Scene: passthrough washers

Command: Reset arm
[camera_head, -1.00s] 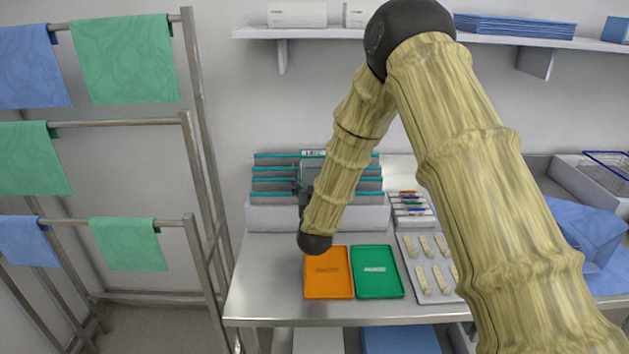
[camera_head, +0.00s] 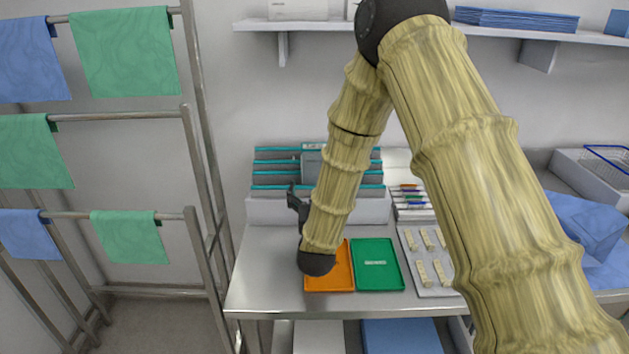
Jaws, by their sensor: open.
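My arm reaches in from the lower right, bends near the top of the picture and comes down over the steel table. My gripper (camera_head: 293,197) shows partly behind the forearm, dark, above the table and in front of the grey rack. Its fingers stand apart at the upper left of the wrist, and I see nothing held in them. The lower arm link covers part of the orange tray (camera_head: 330,281). Whether the arm touches the tray cannot be told.
A green tray (camera_head: 377,265) lies beside the orange one. A grey tray (camera_head: 436,290) holds several small pale pieces. A grey rack with teal edges (camera_head: 265,209) stands behind. A metal frame with cloths (camera_head: 205,160) stands left. A wall shelf (camera_head: 490,31) runs above.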

